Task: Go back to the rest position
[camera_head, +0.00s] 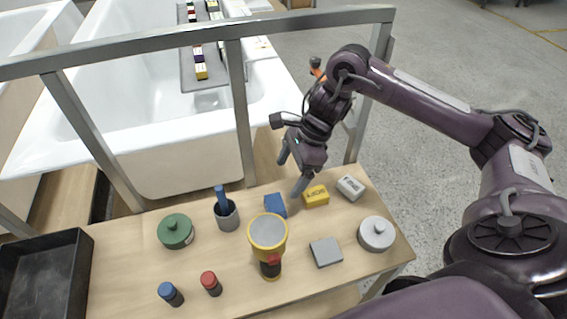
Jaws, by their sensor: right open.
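My right gripper (292,172) hangs over the back edge of the wooden table, open and empty. Its fingers point down and to the left. Below it on the table lie a blue block (276,205) and a yellow labelled block (316,196), both apart from the fingers as far as I can tell. My right arm reaches in from the right side and bends at a high elbow. My left gripper and arm do not show.
A metal frame (240,110) stands behind, before white bathtubs (180,155). A black tray (45,280) is left.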

